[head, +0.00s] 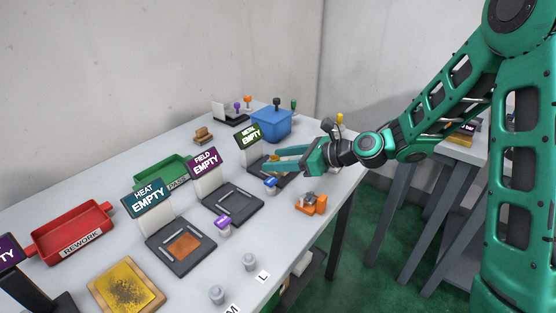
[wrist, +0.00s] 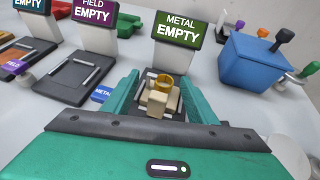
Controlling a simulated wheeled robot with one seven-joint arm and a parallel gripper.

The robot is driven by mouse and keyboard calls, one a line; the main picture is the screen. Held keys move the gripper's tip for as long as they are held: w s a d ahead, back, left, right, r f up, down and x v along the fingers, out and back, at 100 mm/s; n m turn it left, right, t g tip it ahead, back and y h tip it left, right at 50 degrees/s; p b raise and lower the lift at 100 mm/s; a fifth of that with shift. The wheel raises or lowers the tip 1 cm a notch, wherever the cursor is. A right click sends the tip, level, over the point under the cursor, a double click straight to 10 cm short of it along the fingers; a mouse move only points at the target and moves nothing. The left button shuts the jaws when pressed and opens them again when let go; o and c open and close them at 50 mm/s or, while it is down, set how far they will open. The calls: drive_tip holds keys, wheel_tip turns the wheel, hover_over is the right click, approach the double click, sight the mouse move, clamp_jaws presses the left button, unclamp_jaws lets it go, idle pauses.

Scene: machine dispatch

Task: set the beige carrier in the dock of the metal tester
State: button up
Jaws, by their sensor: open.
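The beige carrier (wrist: 158,102), a small block shape with a yellow ring-like part on top, is in the wrist view. It appears to rest on the dark dock plate (wrist: 146,108) of the metal tester, in front of its sign (wrist: 179,30) reading METAL EMPTY. Whether it is fully seated cannot be told. My gripper (wrist: 160,78) is open, with one teal finger on each side of the carrier and gaps visible. In the head view my gripper (head: 270,160) reaches over the metal tester (head: 250,140) from the right and hides much of the dock.
The field tester (head: 232,203) and heat tester (head: 181,247) stand to the left. A blue bin (head: 271,124) is behind and right of the metal tester. An orange object (head: 312,204) lies near the table's front edge. A blue METAL-labelled button (head: 271,185) stands close by my gripper.

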drive_tip(key=shift+r, duration=0.1)
drive_tip(key=v, duration=1.2)
drive_tip(key=s+d+f+n+h, duration=0.1)
drive_tip(key=d+n, duration=0.1)
drive_tip(key=s+d+f+n+h, duration=0.1)
drive_tip(key=d, duration=0.1)
drive_tip(key=s+d+f+n+g+h, duration=0.1)
drive_tip(key=s+d+f+n+h, duration=0.1)
drive_tip(key=shift+s+d+n, duration=0.1)
drive_tip(key=shift+d+n, duration=0.2)
drive_tip(key=s+d+n+g+h, duration=0.2)
drive_tip(key=s+d+n+h, duration=0.2)
drive_tip(key=s+d, duration=0.7)
drive_tip(key=s+d+n+g+h, duration=0.3)
drive_tip(key=s+d+n, duration=0.4)
drive_tip(key=s+d, duration=0.5)
drive_tip(key=s, duration=0.4)
drive_tip(key=shift+r+h, duration=0.4)
